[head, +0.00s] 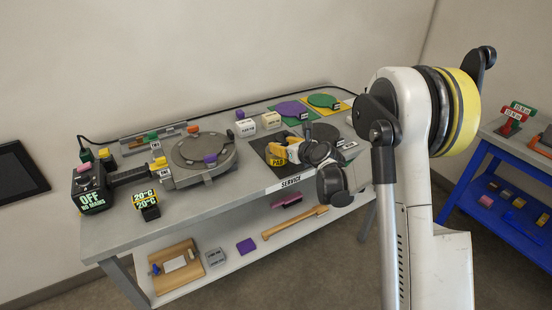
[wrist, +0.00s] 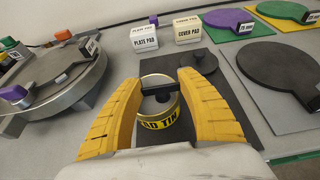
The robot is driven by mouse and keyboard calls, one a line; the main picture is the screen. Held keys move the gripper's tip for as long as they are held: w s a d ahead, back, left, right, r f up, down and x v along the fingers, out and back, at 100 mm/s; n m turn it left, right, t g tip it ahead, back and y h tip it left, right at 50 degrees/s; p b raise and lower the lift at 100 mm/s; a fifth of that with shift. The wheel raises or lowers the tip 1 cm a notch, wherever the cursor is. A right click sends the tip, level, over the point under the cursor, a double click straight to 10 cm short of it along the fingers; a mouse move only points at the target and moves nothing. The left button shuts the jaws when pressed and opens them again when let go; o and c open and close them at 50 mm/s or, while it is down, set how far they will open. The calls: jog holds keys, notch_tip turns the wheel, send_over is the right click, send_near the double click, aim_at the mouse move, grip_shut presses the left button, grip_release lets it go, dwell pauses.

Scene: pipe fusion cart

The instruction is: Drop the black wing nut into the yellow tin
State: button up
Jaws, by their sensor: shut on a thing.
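The yellow tin (wrist: 158,122), its label partly readable as "TIN", stands on a dark mat between and below my fingers in the wrist view. In the head view the tin (head: 278,162) shows just beside my gripper (head: 288,147). My gripper (wrist: 155,88) has yellow ribbed fingers, and its tips are shut on a small black piece, the black wing nut (wrist: 160,89). The nut spans the gap between the fingertips and appears over the tin's open mouth. How high it is above the rim I cannot tell. The fingers hide the tin's sides.
A dark lidded or knobbed piece (wrist: 200,63) lies behind the right finger. A round grey heater plate (head: 203,150) is to the left. A green disc (head: 323,101) and a purple disc (head: 289,109) lie at the back.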

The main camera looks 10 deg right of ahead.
jog(key=o, duration=1)
jog(key=shift+s, duration=0.15)
jog(key=v, duration=1.1)
jog(key=shift+s+r, duration=0.2)
jog(key=shift+s, duration=0.15)
jog(key=shift+d, duration=0.1)
jog(key=s+a+r+n+g, duration=0.2)
jog(key=s+a+r+n, duration=0.1)
jog(key=s+n, duration=0.4)
jog(key=s+a+r+n+g, duration=0.1)
jog(key=s+a+r+n, duration=0.15)
jog(key=s+n, duration=0.45)
jog(key=s+d+n+g+h, duration=0.2)
jog(key=s+n+h, duration=0.2)
jog(key=s+n, duration=1.3)
jog(key=shift+s+f+n+g, duration=0.2)
jog(key=shift+f+n+g, duration=0.15)
jog(key=shift+n, duration=0.35)
